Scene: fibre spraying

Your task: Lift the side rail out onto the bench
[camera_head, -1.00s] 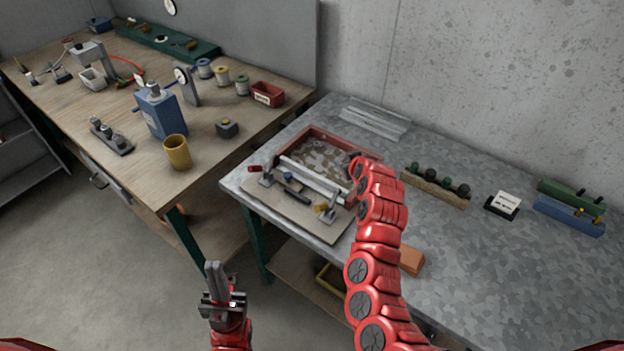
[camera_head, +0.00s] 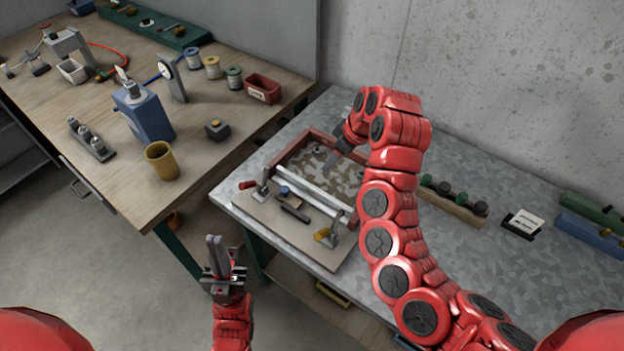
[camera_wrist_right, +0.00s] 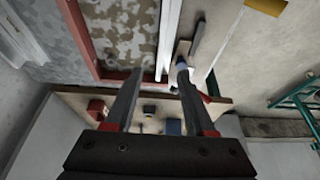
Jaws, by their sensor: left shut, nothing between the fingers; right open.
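The side rail (camera_head: 314,188) is a pale straight bar along the front edge of a red-framed tray (camera_head: 291,152) with a mottled floor. It lies between the tray and a board (camera_head: 262,213) with clamps. In the right wrist view the rail (camera_wrist_right: 168,35) runs away from near the right-hand finger; I cannot tell whether they touch. My right gripper (camera_head: 336,163) is over the tray, behind the rail, partly hidden by its arm. Its two fingers (camera_wrist_right: 157,70) are apart with nothing between them. My left gripper (camera_head: 216,240) is shut and empty, in front of the bench.
A red-handled clamp (camera_head: 262,182) and a yellow-handled clamp (camera_head: 329,232) stand on the board, with a dark bar (camera_head: 295,213) between them. A green-knobbed block (camera_head: 453,201) is right of my arm. The grey bench (camera_head: 500,265) has bare room at the right.

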